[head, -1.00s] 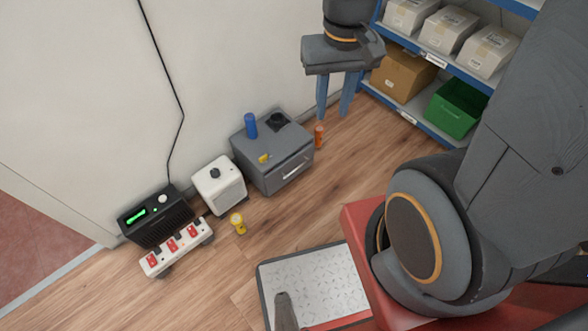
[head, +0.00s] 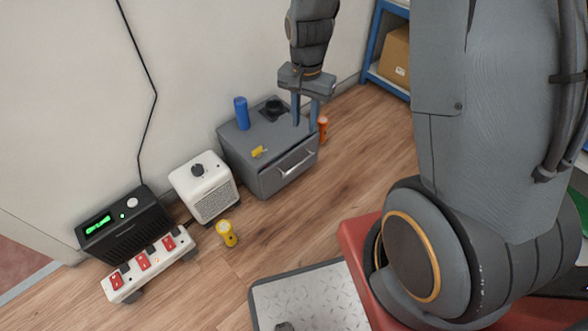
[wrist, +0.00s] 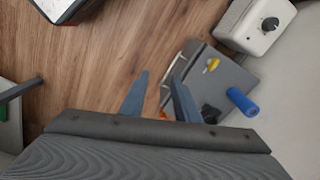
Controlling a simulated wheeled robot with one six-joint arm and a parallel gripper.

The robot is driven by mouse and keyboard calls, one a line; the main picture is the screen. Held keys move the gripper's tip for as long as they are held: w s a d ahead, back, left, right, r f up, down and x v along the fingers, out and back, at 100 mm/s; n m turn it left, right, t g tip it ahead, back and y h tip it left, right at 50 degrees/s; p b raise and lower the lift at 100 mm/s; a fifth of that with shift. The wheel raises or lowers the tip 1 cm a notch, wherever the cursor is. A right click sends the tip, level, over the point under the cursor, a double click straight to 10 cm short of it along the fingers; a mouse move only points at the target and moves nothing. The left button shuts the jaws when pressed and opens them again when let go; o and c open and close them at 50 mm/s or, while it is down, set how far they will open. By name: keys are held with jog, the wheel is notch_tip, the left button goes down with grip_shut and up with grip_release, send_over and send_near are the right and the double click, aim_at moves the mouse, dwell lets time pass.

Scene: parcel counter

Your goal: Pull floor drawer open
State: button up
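The floor drawer (head: 250,157) is a dark grey box on the wood floor against the wall, with a silver bar handle (head: 295,161) on its front. Its front looks shut. My gripper (head: 306,124) points down above or in front of the box's right end, to the right of the handle. Its two blue fingers are apart with nothing between them. In the wrist view the fingers (wrist: 158,82) show left of and over the drawer box (wrist: 232,76), whose handle edge (wrist: 172,80) runs close by. I cannot tell whether a finger touches the box.
A blue cylinder (head: 241,113), a yellow item (head: 259,151) and a black round object (head: 272,106) sit on the drawer box. An orange cylinder (head: 322,128) stands right of it. A white box (head: 204,187), yellow flashlight (head: 226,233), black radio (head: 128,225) and power strip (head: 150,262) are left.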

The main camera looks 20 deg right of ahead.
jog(key=shift+w+a+f+m+b, duration=0.1)
jog(key=shift+w+f+m+b, duration=0.55)
jog(key=shift+w+f+b, duration=2.75)
jog(key=shift+s+a+f+m+b, duration=0.1)
jog(key=shift+s+f+m+b, duration=1)
jog(key=shift+f, duration=5.25)
jog(key=shift+w+f+m+b, duration=0.25)
jog(key=shift+w+f+b, duration=1.95)
jog(key=shift+f, duration=2.7)
jog(key=shift+s+b, duration=0.55)
grip_shut()
